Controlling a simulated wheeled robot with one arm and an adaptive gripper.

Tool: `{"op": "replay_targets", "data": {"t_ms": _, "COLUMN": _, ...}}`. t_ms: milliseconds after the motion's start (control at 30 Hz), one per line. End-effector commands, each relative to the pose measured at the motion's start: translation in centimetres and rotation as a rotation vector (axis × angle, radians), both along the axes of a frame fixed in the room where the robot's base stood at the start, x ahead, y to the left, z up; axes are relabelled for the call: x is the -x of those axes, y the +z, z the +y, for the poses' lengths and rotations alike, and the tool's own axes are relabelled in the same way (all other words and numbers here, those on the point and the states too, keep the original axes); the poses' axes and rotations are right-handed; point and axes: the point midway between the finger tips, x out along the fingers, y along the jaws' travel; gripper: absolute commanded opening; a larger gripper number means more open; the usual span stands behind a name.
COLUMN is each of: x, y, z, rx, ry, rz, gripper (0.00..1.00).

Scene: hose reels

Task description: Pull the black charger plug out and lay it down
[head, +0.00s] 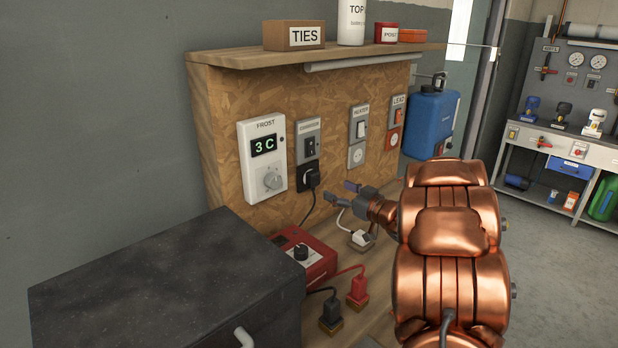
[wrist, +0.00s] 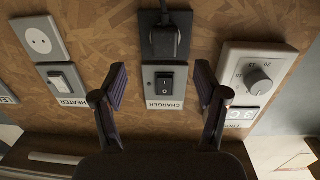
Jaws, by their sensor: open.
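The black charger plug (head: 313,178) sits in the black socket (head: 303,180) below the CHARGER switch (head: 309,147) on the chipboard panel. Its cord hangs down toward the red charger box (head: 308,258) on the bench (head: 376,285). My gripper (head: 341,193) is open and empty, to the right of the plug and apart from it. In the wrist view, which is upside down, the plug (wrist: 164,42) is at top centre, beyond the fingertips. My gripper (wrist: 160,82) frames the charger switch (wrist: 166,80) between its spread fingers.
The FROST thermostat (head: 263,158) is left of the charger socket. The HEATER switch and empty socket (head: 358,138) and the LEAD switch (head: 396,122) are to the right. A shelf (head: 230,57) overhangs the panel.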

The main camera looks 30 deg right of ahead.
Motion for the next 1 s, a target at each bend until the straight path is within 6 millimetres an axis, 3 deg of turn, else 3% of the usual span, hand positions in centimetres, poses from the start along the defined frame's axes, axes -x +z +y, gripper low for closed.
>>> {"op": "replay_targets", "data": {"t_ms": 567, "x": 0.4, "y": 0.0, "z": 0.3, "rx": -0.032, "ry": 0.047, "rz": -0.033, "gripper": 0.73}}
{"op": "replay_targets", "data": {"t_ms": 1000, "x": -3.7, "y": -0.2, "z": 1.4, "rx": -0.033, "ry": 0.048, "rz": -0.032, "gripper": 0.73}}
